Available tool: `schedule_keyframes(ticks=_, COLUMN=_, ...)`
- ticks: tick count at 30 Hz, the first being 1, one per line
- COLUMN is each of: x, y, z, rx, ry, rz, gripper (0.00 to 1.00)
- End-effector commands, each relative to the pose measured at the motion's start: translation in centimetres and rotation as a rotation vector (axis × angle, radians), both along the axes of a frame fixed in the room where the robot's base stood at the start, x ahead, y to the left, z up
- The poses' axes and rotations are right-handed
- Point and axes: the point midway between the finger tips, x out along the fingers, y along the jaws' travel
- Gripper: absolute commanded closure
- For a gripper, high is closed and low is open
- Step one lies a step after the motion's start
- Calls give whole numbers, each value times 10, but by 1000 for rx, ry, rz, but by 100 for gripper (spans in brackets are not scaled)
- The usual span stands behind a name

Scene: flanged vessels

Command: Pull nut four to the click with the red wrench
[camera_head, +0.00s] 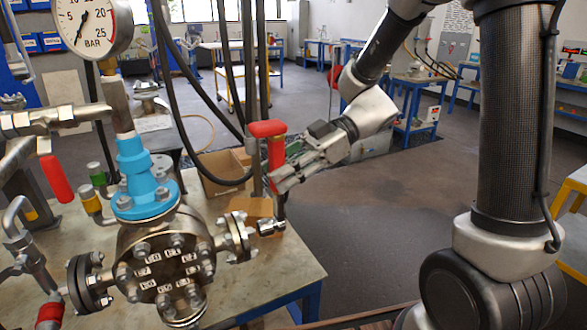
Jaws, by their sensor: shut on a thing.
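The red wrench (276,152) is roughly upright, with its red handle at the top and its metal shaft running down to a head beside the vessel's right side flange. My gripper (279,182) is shut on the wrench at the lower part of the handle. The flanged vessel (160,240) stands on the bench, with a ring of nuts and small numbered tags (163,270) on its front cover. The tags are too small to read surely, so I cannot tell which nut is four. The wrench head appears to the right of the cover's nuts, apart from them.
A blue valve body (143,180) and a pressure gauge (88,22) rise above the vessel. Red-handled pipes crowd the left. A cardboard box (222,178) and dark hoses are behind. The grey bench (270,275) ends at right, with open floor beyond.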

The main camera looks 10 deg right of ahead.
Motion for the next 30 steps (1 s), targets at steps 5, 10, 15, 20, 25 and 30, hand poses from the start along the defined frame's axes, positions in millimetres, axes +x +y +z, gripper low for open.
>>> schedule_keyframes(ticks=5, x=0, y=1, z=1, rx=1, ry=0, rz=-2, gripper=100)
schedule_keyframes(ticks=10, x=0, y=1, z=1, rx=1, ry=1, rz=-1, gripper=100)
schedule_keyframes(ticks=15, x=-1, y=3, z=1, rx=1, ry=0, rz=-1, gripper=100)
schedule_keyframes(ticks=20, x=-2, y=9, z=1, rx=2, ry=1, rz=0, gripper=100)
schedule_keyframes(ticks=25, x=-4, y=14, z=1, rx=1, ry=1, rz=0, gripper=100)
schedule_keyframes(ticks=30, x=-6, y=20, z=1, rx=1, ry=1, rz=0, gripper=100)
